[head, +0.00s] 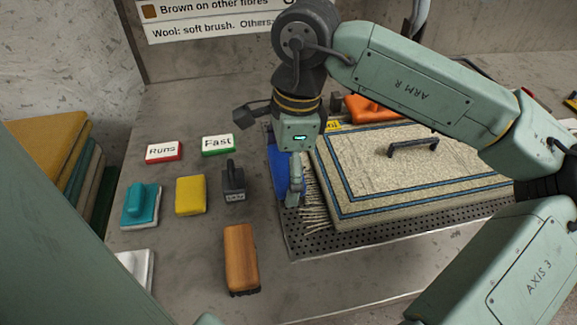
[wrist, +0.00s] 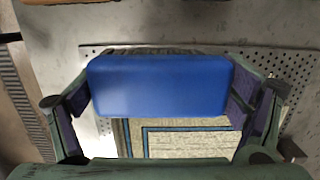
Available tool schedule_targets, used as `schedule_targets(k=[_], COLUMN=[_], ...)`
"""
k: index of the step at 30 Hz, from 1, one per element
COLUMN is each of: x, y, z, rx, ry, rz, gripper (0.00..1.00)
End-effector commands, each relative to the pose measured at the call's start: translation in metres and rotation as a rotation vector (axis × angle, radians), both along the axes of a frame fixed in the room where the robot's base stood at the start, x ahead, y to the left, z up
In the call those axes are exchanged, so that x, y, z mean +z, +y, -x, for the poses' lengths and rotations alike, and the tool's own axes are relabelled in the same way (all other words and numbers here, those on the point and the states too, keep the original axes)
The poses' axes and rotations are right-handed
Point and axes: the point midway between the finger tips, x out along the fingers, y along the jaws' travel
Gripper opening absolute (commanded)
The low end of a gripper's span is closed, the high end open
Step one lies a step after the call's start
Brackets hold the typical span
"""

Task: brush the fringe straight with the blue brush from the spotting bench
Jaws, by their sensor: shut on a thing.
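My gripper (head: 293,196) points down at the left edge of the rug and is shut on the blue brush (wrist: 160,86). In the wrist view the brush's smooth blue block spans between both fingers. In the head view the blue brush (head: 276,164) is partly hidden behind my gripper. The beige rug (head: 440,163) with blue border lines lies on a perforated grey tray (head: 350,234). Its pale fringe (head: 313,203) runs along the rug's left edge, beside and below the brush. Whether the bristles touch the fringe cannot be told.
A black handle (head: 413,147) stands on the rug. Left on the bench are a teal brush (head: 141,206), a yellow block (head: 190,195), a dark grey handled tool (head: 233,181), a brown block (head: 240,257) and the Runs (head: 164,152) and Fast (head: 217,145) signs. An orange object (head: 372,107) stands behind the rug.

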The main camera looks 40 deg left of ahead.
Motion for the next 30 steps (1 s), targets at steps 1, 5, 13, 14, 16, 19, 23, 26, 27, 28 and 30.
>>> schedule_targets(k=[1, 5, 13, 14, 16, 19, 23, 26, 27, 28, 30], x=[0.006, 0.015, 0.019, 0.019, 0.019, 0.019, 0.019, 0.019, 0.019, 0.019, 0.019], y=[0.001, 0.002, 0.003, 0.003, 0.003, 0.003, 0.003, 0.003, 0.003, 0.003, 0.003], z=[0.001, 0.004, 0.006, 0.006, 0.006, 0.006, 0.006, 0.006, 0.006, 0.006, 0.006], rx=[0.0, 0.001, 0.001, 0.001, 0.001, 0.001, 0.001, 0.001, 0.001, 0.001, 0.001], ry=[-0.001, 0.0, 0.001, 0.001, 0.001, 0.001, 0.001, 0.001, 0.001, 0.001, 0.001], rz=[-0.001, -0.001, -0.001, -0.001, -0.001, -0.001, -0.001, -0.001, -0.001, -0.001, -0.001], gripper=[0.53, 0.53, 0.53, 0.53, 0.53, 0.53, 0.53, 0.53, 0.53, 0.53, 0.53])
